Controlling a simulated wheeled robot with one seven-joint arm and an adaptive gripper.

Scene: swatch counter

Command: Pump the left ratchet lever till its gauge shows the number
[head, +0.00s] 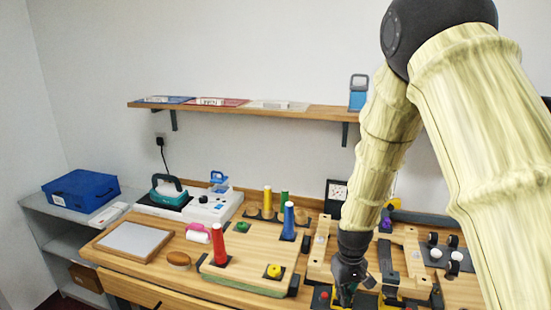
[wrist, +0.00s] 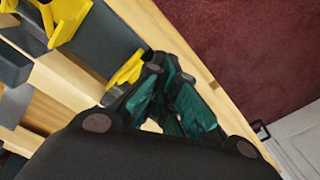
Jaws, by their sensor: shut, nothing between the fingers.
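My gripper (head: 346,292) points down over the front of the counter, right of the board with colored cones. In the wrist view its teal-padded fingers (wrist: 160,72) are shut with nothing between them. A yellow part (wrist: 126,72), perhaps a lever, is just left of the fingertips on a dark grey base (wrist: 100,42); I cannot tell whether they touch. A second yellow part (wrist: 66,20) stands farther left. In the head view a bit of yellow (head: 391,297) shows right of my gripper.
A wooden board (head: 250,262) with a red cone (head: 218,243) and a blue cone (head: 289,221) lies to the left. A wooden frame (head: 413,262) and black-and-white fittings (head: 436,254) are to the right. The counter's front edge (wrist: 200,72) runs close beside the fingers, with red floor beyond.

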